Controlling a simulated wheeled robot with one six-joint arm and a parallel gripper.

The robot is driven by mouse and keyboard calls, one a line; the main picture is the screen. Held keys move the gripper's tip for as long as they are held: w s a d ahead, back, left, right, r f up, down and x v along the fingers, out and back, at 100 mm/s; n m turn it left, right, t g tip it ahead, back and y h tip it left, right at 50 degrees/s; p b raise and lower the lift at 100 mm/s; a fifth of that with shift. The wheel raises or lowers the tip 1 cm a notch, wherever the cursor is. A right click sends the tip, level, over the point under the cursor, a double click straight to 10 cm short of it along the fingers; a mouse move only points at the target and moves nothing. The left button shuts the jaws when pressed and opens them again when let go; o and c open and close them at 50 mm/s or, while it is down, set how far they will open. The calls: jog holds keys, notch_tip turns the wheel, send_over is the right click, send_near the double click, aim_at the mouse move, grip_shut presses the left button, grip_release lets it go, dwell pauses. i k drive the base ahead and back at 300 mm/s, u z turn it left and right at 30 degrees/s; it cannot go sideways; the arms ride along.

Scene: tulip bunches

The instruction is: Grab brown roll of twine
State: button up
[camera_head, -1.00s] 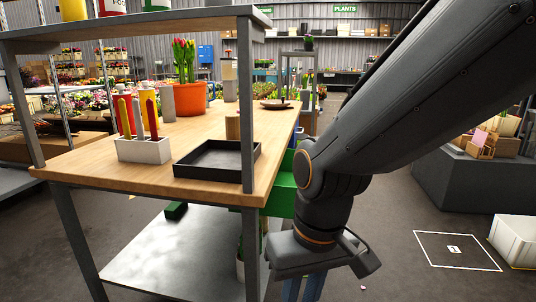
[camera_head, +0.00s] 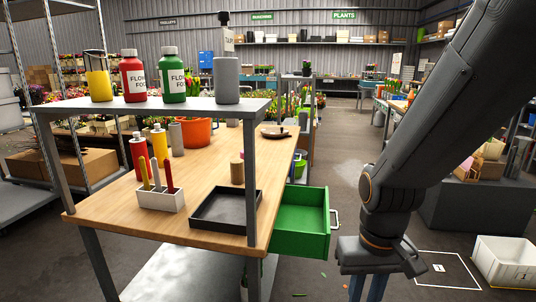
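A small brown cylinder (camera_head: 237,170), which looks like the roll of twine, stands upright on the wooden table just behind a black tray (camera_head: 206,222). My gripper (camera_head: 367,290) hangs at the bottom of the view, right of the table and of the open green drawer, well apart from the brown cylinder. Its blue fingers point down and are cut off by the frame's lower edge. Their tips are hidden, so I cannot tell whether they are open or shut.
The green drawer (camera_head: 301,222) sticks out from the table's right side. A white holder (camera_head: 160,199) with coloured tools stands left of the tray. A grey shelf (camera_head: 150,108) with bottles overhangs the table's left part. The floor right of my arm holds a white crate (camera_head: 504,262).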

aim_at(236, 165)
jog(key=z, duration=1.95)
jog(key=i, duration=1.3)
jog(key=u, duration=2.6)
jog(key=i, duration=0.9)
jog(key=u, duration=0.3)
